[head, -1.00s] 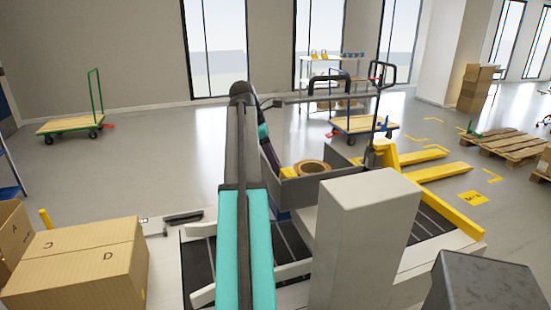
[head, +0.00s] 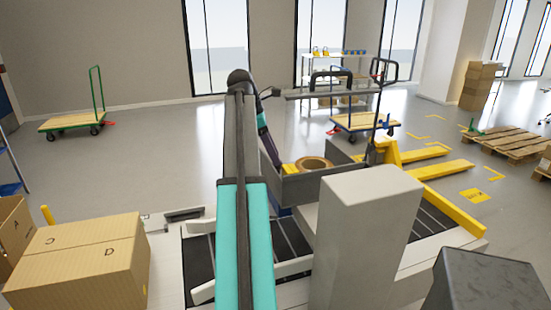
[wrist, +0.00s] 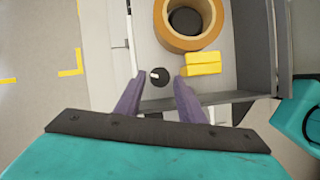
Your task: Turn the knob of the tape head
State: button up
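The tape head is a grey open-topped housing (head: 325,184) past my arm in the head view. A brown tape roll (head: 314,163) sits in it and also shows at the top of the wrist view (wrist: 159,30). A yellow block (wrist: 203,63) lies below the roll. The knob (wrist: 159,76) is small, round and black with a white mark, on the light grey surface left of the block. My gripper (wrist: 158,79) is open, its purple-grey fingertips on either side of the knob in the picture. I cannot tell their height above it, and no contact shows.
Dark grey housing walls (wrist: 248,55) stand right of the knob and roll in the wrist view. In the head view, a grey block (head: 365,240) stands in front of the tape head, a cardboard carton (head: 80,265) at left. A yellow pallet jack (head: 430,168) is behind.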

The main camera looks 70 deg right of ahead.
jog(key=p+v, duration=1)
jog(key=v, duration=0.1)
jog(key=shift+r+p, duration=0.2)
jog(key=shift+p, duration=0.15)
jog(key=shift+w, duration=0.15)
dwell(0.7)
